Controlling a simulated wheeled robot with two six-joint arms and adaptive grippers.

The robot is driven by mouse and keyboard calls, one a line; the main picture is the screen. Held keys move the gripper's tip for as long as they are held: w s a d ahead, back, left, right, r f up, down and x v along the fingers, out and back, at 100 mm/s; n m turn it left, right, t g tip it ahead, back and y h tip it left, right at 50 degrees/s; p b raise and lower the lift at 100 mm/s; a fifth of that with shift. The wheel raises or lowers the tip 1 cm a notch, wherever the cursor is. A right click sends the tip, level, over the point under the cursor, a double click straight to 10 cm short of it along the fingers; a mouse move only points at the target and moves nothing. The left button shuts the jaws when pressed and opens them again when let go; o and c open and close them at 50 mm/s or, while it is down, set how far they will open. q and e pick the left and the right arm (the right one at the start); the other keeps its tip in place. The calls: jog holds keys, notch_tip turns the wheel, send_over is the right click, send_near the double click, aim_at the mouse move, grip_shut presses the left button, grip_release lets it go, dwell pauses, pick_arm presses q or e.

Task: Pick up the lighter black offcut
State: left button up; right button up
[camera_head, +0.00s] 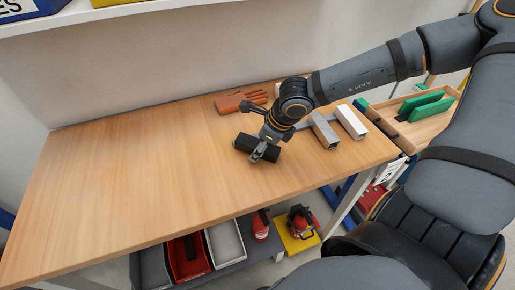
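One black offcut (243,142), a dark block, lies at or just above the tabletop near the middle of the bench. My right gripper (262,151) is at it, with a finger across its near side. The other finger is hidden, so I cannot tell whether the gripper is closed on it or whether the block is lifted. I see no second black offcut; my arm covers part of the bench behind. My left gripper is not in view.
A grey bar (324,131) and a whitish bar (351,122) lie right of the gripper. Brown gloves (240,102) lie behind it. A wooden tray (430,125) with green pieces stands at the right. The left half of the wooden bench (130,170) is clear.

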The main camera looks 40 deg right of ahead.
aim_at(256, 143)
jog(key=c, duration=1.3)
jog(key=shift+r, duration=0.15)
jog(key=shift+r, duration=0.3)
notch_tip(256, 143, up, 3)
jog(key=shift+f, duration=0.1)
jog(key=r+p, duration=0.1)
jog(key=p, duration=0.1)
jog(key=s+a+r+p, duration=0.1)
jog(key=p, duration=0.1)
jog(key=shift+s+r, duration=0.25)
jog(key=shift+s, duration=0.05)
jog(key=s+a+r+p, duration=0.1)
jog(key=s+p, duration=0.3)
jog(key=p, duration=0.4)
jog(key=s+a+r+p, duration=0.1)
jog(key=s+r+p, duration=0.2)
jog(key=p, duration=0.5)
jog(key=s+a+r+p, duration=0.1)
jog(key=s+r+p, duration=0.2)
jog(key=s+p, duration=0.2)
jog(key=shift+p, duration=1.45)
